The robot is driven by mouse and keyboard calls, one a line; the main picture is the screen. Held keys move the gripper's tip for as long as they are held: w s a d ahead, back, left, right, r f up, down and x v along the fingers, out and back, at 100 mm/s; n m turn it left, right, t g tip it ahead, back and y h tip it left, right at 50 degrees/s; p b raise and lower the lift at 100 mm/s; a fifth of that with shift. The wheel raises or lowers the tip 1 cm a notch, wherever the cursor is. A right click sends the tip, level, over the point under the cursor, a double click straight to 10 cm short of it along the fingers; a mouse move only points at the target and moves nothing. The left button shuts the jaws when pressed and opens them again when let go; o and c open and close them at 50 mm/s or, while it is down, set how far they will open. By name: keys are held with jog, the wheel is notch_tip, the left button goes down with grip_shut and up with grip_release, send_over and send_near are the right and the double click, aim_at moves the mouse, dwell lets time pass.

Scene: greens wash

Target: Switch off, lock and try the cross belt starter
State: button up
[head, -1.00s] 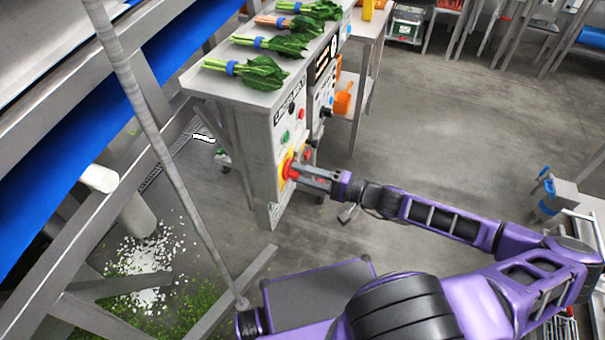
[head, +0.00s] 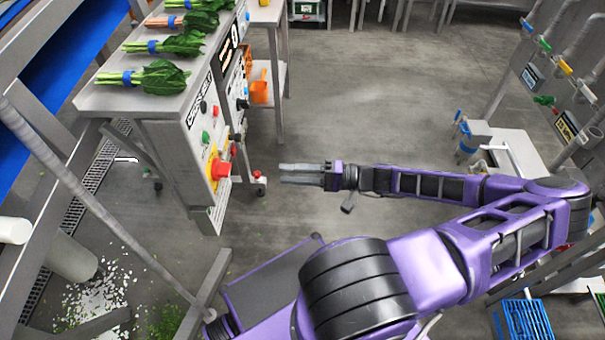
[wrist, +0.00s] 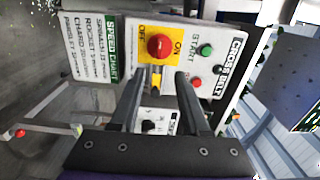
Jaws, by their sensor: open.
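The cross belt starter (head: 196,122) is the nearer white control panel on the steel cabinet at left. Its red rotary knob (head: 220,169) stands out from a yellow plate. In the wrist view the knob (wrist: 160,47) lies between OFF at left and ON at right; I cannot tell which it points to. A yellow part (wrist: 155,82) shows just below it. My gripper (head: 281,173) is open and empty, facing the panel, a short way right of the knob. No lock is clearly visible.
Bunched greens (head: 155,77) lie on the cabinet top. A second panel (head: 236,85) adjoins behind. A speed chart (wrist: 85,55) is beside the starter. An orange scoop (head: 260,88) hangs beyond. Pipes with coloured handles (head: 545,45) stand at right. The floor (head: 370,100) between is clear.

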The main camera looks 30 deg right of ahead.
jog(key=shift+v, duration=1.35)
jog(key=shift+f, duration=0.1)
